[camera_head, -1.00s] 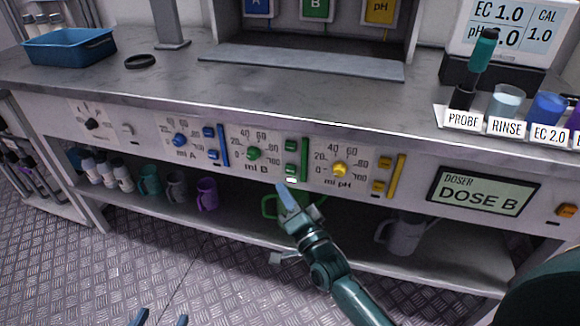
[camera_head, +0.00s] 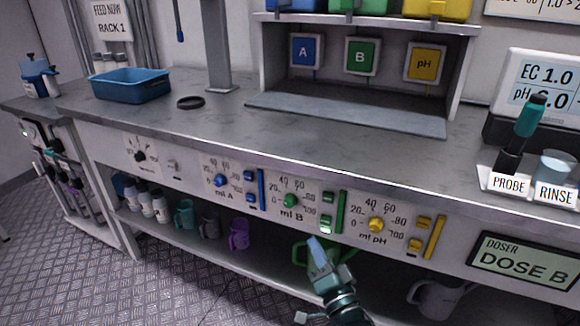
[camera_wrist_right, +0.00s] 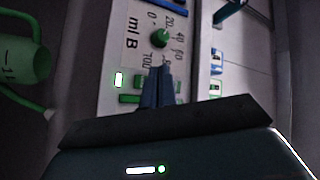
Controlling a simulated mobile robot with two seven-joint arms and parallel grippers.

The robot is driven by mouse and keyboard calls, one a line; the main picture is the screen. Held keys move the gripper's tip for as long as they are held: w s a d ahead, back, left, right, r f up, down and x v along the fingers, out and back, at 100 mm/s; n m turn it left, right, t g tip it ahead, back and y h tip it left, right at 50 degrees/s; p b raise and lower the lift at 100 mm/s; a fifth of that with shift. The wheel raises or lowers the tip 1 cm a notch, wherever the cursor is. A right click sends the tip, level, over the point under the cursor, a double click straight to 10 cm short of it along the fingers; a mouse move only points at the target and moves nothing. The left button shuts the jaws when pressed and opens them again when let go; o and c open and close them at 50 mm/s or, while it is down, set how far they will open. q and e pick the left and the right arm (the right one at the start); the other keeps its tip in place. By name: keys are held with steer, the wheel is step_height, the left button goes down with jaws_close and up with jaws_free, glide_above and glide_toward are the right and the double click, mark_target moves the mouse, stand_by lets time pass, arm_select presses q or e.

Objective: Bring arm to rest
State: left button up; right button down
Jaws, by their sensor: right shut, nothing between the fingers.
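My right gripper (camera_head: 316,246) is shut and empty. In the head view it is in front of the bench's control panel, just below the green ml B buttons (camera_head: 327,222). In the right wrist view its closed fingers (camera_wrist_right: 158,80) point at the ml B section, near the green knob (camera_wrist_right: 160,38) and a lit white indicator (camera_wrist_right: 118,79). I cannot tell whether the fingertips touch the panel. My left gripper does not show in the views now.
A green jug (camera_head: 300,252) stands on the lower shelf behind my right gripper; it also shows in the right wrist view (camera_wrist_right: 28,62). A grey jug (camera_head: 432,298) is to its right, a purple mug (camera_head: 238,234) to its left. The display (camera_head: 525,262) reads DOSE B.

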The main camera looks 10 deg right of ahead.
arm_select(q)
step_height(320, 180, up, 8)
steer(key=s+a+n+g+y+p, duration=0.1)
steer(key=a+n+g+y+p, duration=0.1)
steer(key=p, duration=2)
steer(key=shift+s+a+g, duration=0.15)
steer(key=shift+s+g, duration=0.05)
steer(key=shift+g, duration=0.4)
arm_select(e)
steer(key=s+r+n+g, duration=0.4)
steer(key=s+n, duration=0.2)
steer(key=s, duration=0.5)
steer(key=s+r+n+g, duration=0.5)
steer(key=s+n, duration=0.1)
steer(key=s, duration=0.4)
steer(key=shift+s+a+n+g, duration=0.15)
steer(key=shift+s+n+g, duration=0.15)
steer(key=shift+s, duration=0.05)
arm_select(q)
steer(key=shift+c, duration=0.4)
